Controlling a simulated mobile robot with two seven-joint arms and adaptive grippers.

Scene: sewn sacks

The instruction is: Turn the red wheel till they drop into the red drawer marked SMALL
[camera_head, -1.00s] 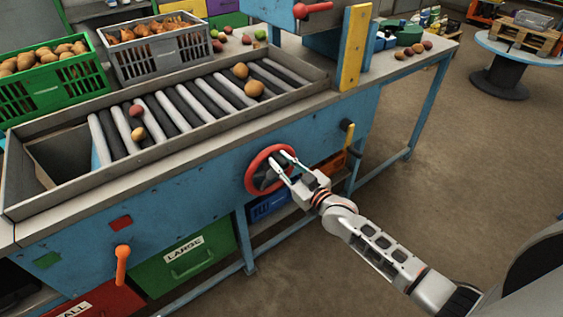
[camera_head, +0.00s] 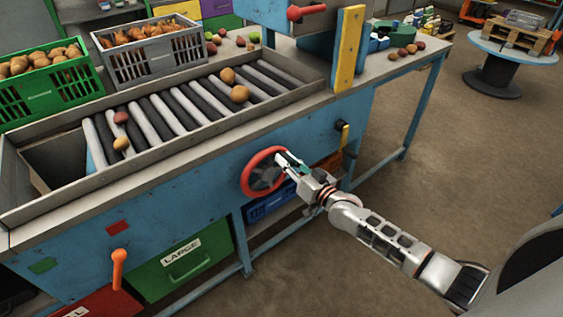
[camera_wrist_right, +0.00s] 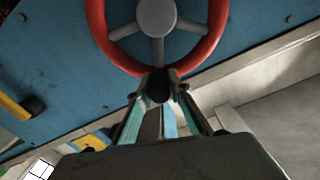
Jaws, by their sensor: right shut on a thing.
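The red wheel (camera_head: 263,173) is on the front of the blue sorting table. My right gripper (camera_head: 284,162) is shut on its rim at the right side; the right wrist view also shows the wheel (camera_wrist_right: 101,28) with the fingertips (camera_wrist_right: 160,82) at its rim. On the grey roller bed (camera_head: 165,115), a reddish potato (camera_head: 121,118) and a yellowish one (camera_head: 122,144) lie near the left end, and two brownish ones (camera_head: 228,75) (camera_head: 239,94) lie farther right. The red drawer (camera_head: 105,303) is cut off at the bottom left, its label only partly visible. My left gripper is out of view.
An open chute (camera_head: 55,165) lies at the bed's left end. A green drawer marked LARGE (camera_head: 185,262) and a blue bin (camera_head: 270,203) sit below. An orange lever (camera_head: 119,268) sticks out in front. Green (camera_head: 40,98) and grey (camera_head: 150,57) crates stand behind.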

